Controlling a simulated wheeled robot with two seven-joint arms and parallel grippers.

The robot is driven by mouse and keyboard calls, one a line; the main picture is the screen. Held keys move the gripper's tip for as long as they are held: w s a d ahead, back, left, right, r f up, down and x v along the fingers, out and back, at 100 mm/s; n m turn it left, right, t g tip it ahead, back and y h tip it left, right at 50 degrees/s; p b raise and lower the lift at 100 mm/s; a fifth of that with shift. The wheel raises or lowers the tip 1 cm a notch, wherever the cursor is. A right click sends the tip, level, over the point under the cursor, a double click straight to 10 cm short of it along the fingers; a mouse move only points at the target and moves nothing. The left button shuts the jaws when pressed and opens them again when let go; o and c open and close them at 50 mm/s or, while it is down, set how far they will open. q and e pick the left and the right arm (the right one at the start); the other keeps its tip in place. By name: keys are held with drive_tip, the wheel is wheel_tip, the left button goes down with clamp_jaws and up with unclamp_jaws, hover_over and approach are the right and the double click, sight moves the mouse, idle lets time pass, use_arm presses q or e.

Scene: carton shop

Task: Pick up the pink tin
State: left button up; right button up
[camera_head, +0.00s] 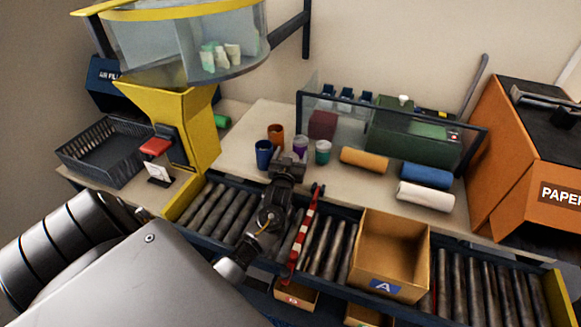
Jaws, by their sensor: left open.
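Several small tins stand close together on the pale bench top: a blue one (264,155), an orange one (275,132), a purple one (300,144) and a teal one (323,153). I cannot make out a clearly pink tin; one may be hidden by my gripper. My left gripper (288,160) is open, over the near edge of the bench, just in front of the tins and between the blue and teal ones. Its fingertips are small and dark, and I see nothing held. My right gripper is not in view.
Orange (364,160), blue (426,175) and white (425,196) rolls lie to the right. A roller conveyor (327,247) with an open carton (391,248) and a striped red bar (304,233) runs in front. A yellow hopper (187,125) stands left, a clear screen (350,118) behind.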

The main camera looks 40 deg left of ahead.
use_arm(q)
drive_tip(key=shift+r, duration=0.1)
drive_tip(key=c, duration=1.1)
drive_tip(key=shift+r, duration=0.25)
wheel_tip(320, 180, up, 2)
drive_tip(key=shift+b, duration=0.35)
drive_tip(key=s+r, duration=0.1)
drive_tip(key=s+d+r, duration=0.1)
drive_tip(key=r, duration=0.1)
drive_tip(key=s+r, duration=0.1)
drive_tip(key=r, duration=0.1)
drive_tip(key=shift+s+d+r, duration=0.25)
drive_tip(key=shift+s+d, duration=0.15)
drive_tip(key=s+d+r, duration=0.1)
drive_tip(key=s, duration=0.2)
drive_tip(key=s+d+r, duration=0.1)
drive_tip(key=s+r, duration=0.1)
drive_tip(key=s, duration=0.1)
drive_tip(key=s+d+r, duration=0.2)
drive_tip(key=s, duration=0.1)
